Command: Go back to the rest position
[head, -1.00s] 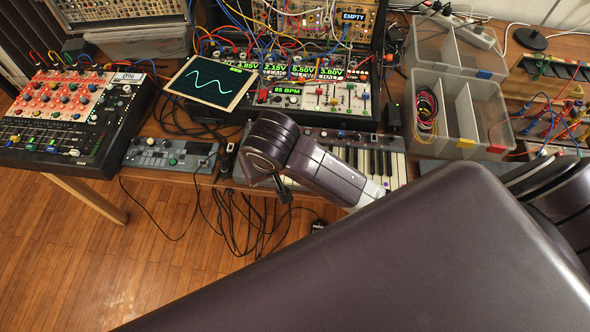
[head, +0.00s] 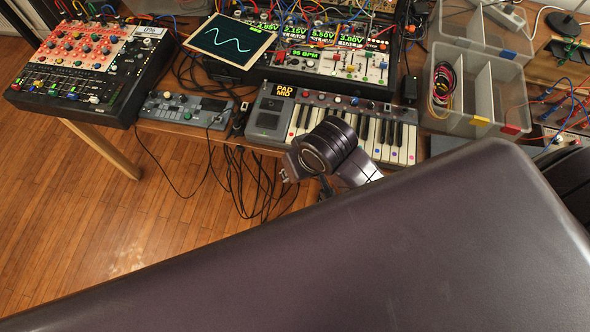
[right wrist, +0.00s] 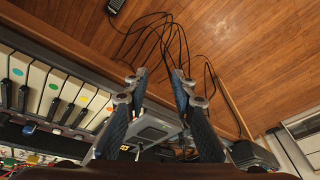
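My right gripper (right wrist: 160,78) shows in the right wrist view, its two fingers apart and nothing held between them. In the head view my right arm reaches in front of the keyboard (head: 400,142); its fingers cannot be made out clearly there. The keyboard also shows at the left of the right wrist view (right wrist: 60,92), beside the fingers. A small grey device (right wrist: 150,130) appears beyond the gap between the fingers. My left gripper is in neither view.
The table holds a red-and-black mixer (head: 92,62), a small grey synth (head: 182,110), a tilted waveform screen (head: 230,42) and a clear divided bin (head: 478,92). Loose black cables (head: 245,180) hang over the front edge. Wooden floor (head: 90,220) is open at left.

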